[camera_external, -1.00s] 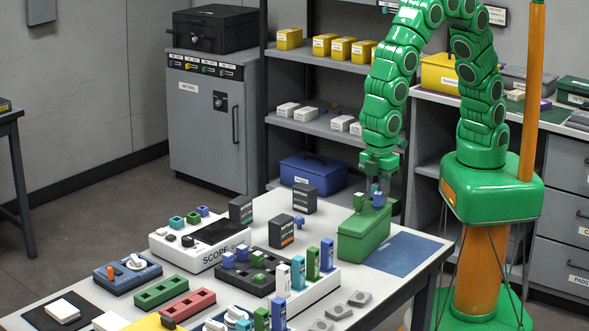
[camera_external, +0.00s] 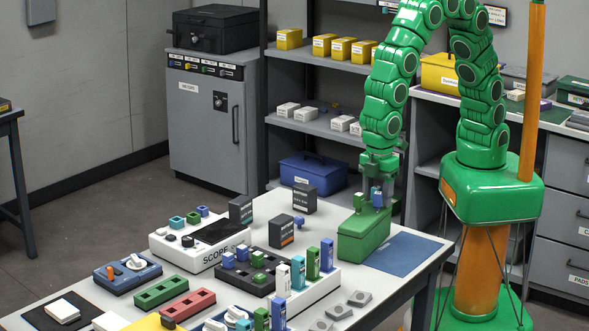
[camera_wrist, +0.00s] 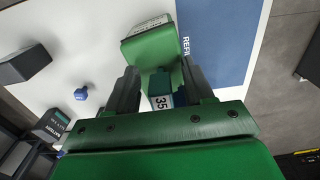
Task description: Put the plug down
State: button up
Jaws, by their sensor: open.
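A small blue plug (camera_external: 377,196) stands at the top of the green box (camera_external: 362,240) on the table's right side. In the wrist view, the green box (camera_wrist: 150,46) lies beyond my fingertips (camera_wrist: 161,76).
A blue mat (camera_external: 402,253) lies right of the box. Another blue plug (camera_external: 299,222) lies on the table near the dark battery blocks (camera_external: 280,231). Blocks and trays crowd the table's left and front.

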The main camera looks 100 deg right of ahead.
notch_tip(320, 180, up, 12)
dwell(0.5)
jog(key=shift+d, duration=0.1)
